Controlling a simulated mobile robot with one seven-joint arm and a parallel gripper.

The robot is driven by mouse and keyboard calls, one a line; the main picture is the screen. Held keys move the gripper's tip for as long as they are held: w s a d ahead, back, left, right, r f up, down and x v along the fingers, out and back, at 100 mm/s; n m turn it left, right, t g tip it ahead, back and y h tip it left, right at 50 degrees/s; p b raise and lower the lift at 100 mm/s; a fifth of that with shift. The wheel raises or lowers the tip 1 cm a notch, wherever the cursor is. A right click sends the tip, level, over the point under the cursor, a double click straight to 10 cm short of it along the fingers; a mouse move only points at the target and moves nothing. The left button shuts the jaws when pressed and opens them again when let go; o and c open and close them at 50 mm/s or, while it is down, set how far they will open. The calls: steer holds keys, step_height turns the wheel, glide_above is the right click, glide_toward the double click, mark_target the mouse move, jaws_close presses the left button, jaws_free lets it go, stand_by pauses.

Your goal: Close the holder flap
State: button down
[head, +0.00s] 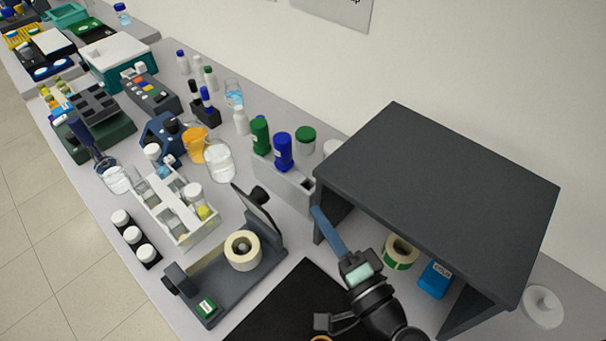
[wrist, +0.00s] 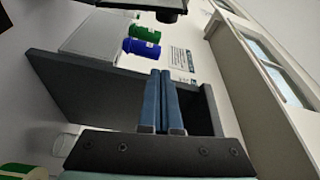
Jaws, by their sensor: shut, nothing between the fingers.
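A dark grey holder (head: 216,287) stands on the bench left of the black mat in the head view. Its flap (head: 252,209) stands up, leaning at the far right end, with a black knob (head: 260,194) near its top. A cream roll (head: 242,250) sits on the holder in front of the flap. My gripper (head: 315,211) is to the right of the flap and apart from it, beside the grey shelf's left edge. Its blue fingers (wrist: 160,75) are together and empty in the wrist view. I cannot tell whether the dark piece at the wrist view's top is the flap.
The dark grey shelf (head: 440,180) covers the right side, with a green-edged roll (head: 400,253) and a blue box (head: 434,280) under it. A pale bin (head: 282,183) with blue and green bottles stands behind the flap. A white vial rack (head: 178,208) stands left of the holder.

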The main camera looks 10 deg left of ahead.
steer(key=w+a+p, duration=0.4)
steer(key=a, duration=0.4)
steer(key=shift+a+p, duration=0.35)
steer(key=shift+s+b, duration=0.1)
steer(key=shift+b, duration=0.25)
